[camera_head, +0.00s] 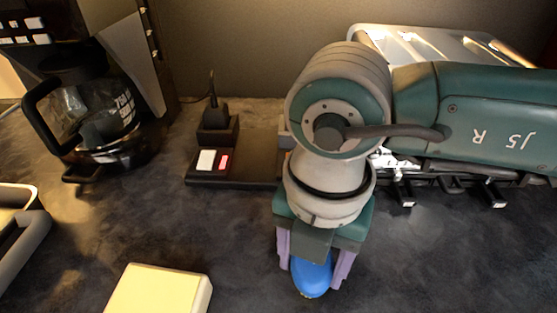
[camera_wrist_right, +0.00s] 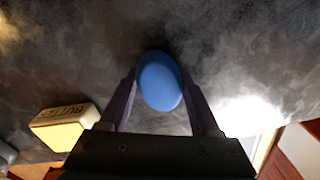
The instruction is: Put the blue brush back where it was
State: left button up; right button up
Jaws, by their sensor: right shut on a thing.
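The blue brush (camera_head: 312,277) is between the fingers of my right gripper (camera_head: 314,272) in the head view, over the dark counter. It also shows in the right wrist view (camera_wrist_right: 160,82) as a smooth blue oval, with the purple fingers of the right gripper (camera_wrist_right: 160,88) closed on its sides. The rest of the brush is hidden by the gripper. I cannot tell whether the brush touches the counter. My left gripper is not in view.
A yellow butter box (camera_head: 158,290) lies left of the gripper; it also shows in the wrist view (camera_wrist_right: 63,127). A coffee maker with a glass pot (camera_head: 95,110) stands far left. A black stand (camera_head: 215,150) is at the back. A metal rack (camera_head: 440,45) is behind my right arm.

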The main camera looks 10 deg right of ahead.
jog(key=shift+f, duration=0.15)
jog(key=o, duration=1.2)
